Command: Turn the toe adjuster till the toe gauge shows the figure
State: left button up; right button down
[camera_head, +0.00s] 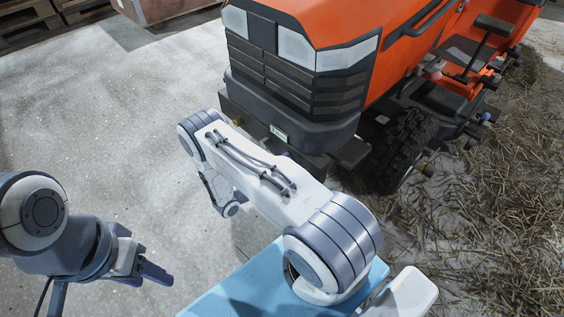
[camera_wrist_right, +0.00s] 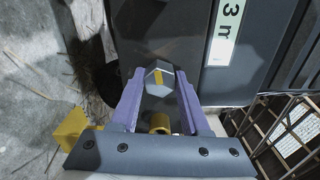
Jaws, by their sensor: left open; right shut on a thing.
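In the right wrist view the toe adjuster (camera_wrist_right: 150,88), a grey hex head with a yellow mark, sits between the tips of my right gripper (camera_wrist_right: 158,82). Its purple fingers are shut on the head from both sides. In the head view the gauge is a small pale label (camera_head: 279,134) on the tractor's front, too small to read. There my right arm hides the adjuster and right gripper. My left gripper (camera_head: 150,270) is open and empty at lower left.
The orange tractor (camera_head: 325,22) stands ahead, with its front wheel (camera_head: 404,150) at right. Straw (camera_head: 500,190) covers the floor on the right. Pallets (camera_head: 30,22) and a crate (camera_head: 160,8) are at the back left. The concrete floor at left is clear.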

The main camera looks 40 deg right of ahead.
jog(key=shift+c, duration=1.9)
grip_release()
jog(key=a+p, duration=0.2)
jog(key=a, duration=0.8)
jog(key=shift+s+a, duration=0.3)
jog(key=shift+s, duration=0.15)
